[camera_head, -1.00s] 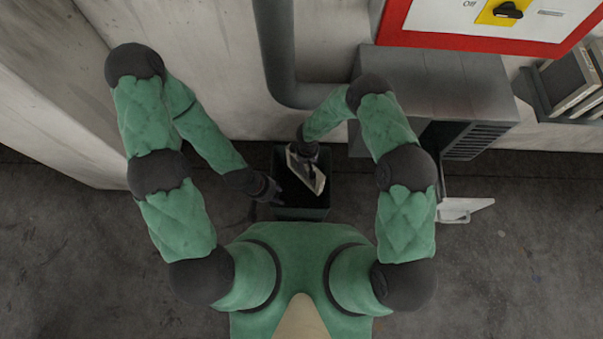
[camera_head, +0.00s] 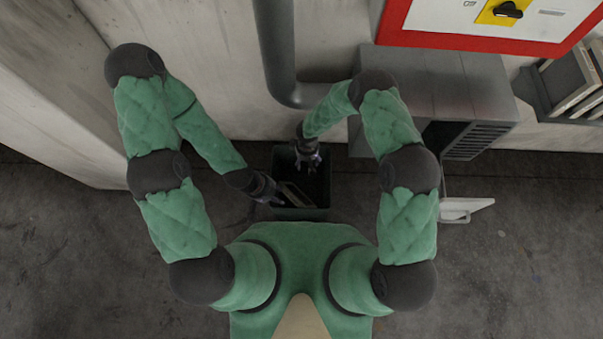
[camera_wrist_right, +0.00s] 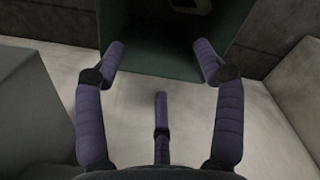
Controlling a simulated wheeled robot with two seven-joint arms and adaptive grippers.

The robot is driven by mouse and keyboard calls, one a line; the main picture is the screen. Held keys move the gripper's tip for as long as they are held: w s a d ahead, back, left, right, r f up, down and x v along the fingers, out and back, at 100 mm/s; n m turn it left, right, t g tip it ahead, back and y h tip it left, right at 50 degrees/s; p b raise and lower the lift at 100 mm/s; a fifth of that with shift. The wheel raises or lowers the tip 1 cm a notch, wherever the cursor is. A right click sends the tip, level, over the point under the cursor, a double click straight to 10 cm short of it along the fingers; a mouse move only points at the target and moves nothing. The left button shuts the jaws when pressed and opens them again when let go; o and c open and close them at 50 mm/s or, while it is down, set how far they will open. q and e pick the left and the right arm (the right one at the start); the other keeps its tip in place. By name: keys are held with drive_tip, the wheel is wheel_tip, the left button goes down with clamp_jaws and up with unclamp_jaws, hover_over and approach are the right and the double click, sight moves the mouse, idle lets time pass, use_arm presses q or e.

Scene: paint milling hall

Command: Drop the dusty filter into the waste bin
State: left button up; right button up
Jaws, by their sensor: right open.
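The dusty filter (camera_head: 295,194) lies tilted inside the dark green waste bin (camera_head: 318,214), near its front left side and partly hidden by my left gripper. My right gripper (camera_head: 309,168) is open and empty above the back part of the bin. In the right wrist view its fingers (camera_wrist_right: 160,60) are spread, with the bin wall (camera_wrist_right: 150,50) beyond them. A small pale patch (camera_wrist_right: 190,5) at the top edge there may be the filter. My left gripper (camera_head: 273,196) is at the bin's left side; its fingers are too small and dark to read.
A grey housing (camera_head: 440,80) with an open compartment and a white door flap (camera_head: 466,207) stands right of the bin. A grey pipe (camera_head: 275,50) runs down the wall behind. A shelf with dark binders (camera_head: 568,80) is at the right. The floor at the right is clear.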

wheel_tip(320, 180, up, 10)
drive_tip(key=shift+f, duration=0.15)
idle(0.6)
